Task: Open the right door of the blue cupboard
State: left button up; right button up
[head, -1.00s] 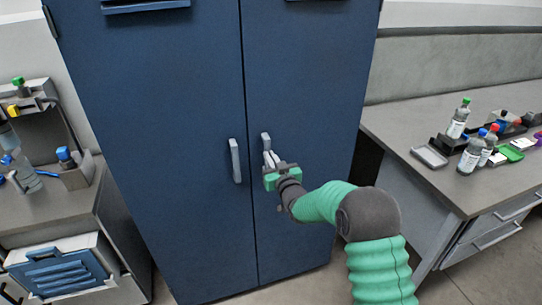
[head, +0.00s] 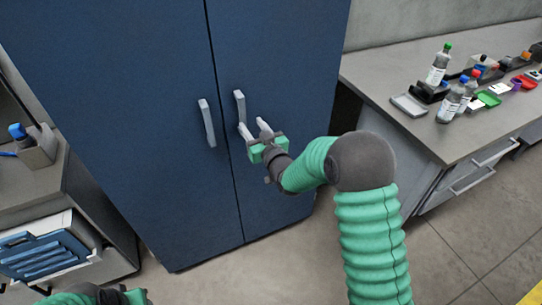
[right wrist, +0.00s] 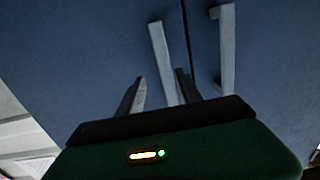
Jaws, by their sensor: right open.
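The blue cupboard (head: 120,110) stands with both doors shut, a dark seam between them. The right door (head: 285,60) has an upright grey handle (head: 239,103) beside the seam. The left door's handle (head: 206,122) is left of the seam. My right gripper (head: 253,127) is open, its fingers at the lower end of the right handle; I cannot tell whether they touch it. In the right wrist view, one handle (right wrist: 162,62) lines up with the gap between the fingers (right wrist: 160,95), and another stands to the right. My left arm's end shows at the bottom left edge, its fingers unseen.
A grey bench (head: 400,65) with bottles, trays and a drawer stands right of the cupboard. A lower grey unit (head: 35,185) with a blue slatted box stands at the left. The floor (head: 300,265) before the cupboard is clear.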

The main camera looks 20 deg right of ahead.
pick_arm(q)
jog(key=shift+s+a+f+b, duration=0.3)
jog(key=shift+a+f+b, duration=0.15)
jog(key=shift+f+b, duration=0.2)
pick_arm(e)
jog(key=s, duration=1.4)
jog(key=shift+a+r, duration=0.2)
jog(key=shift+a, duration=0.15)
jog(key=shift+s, duration=0.1)
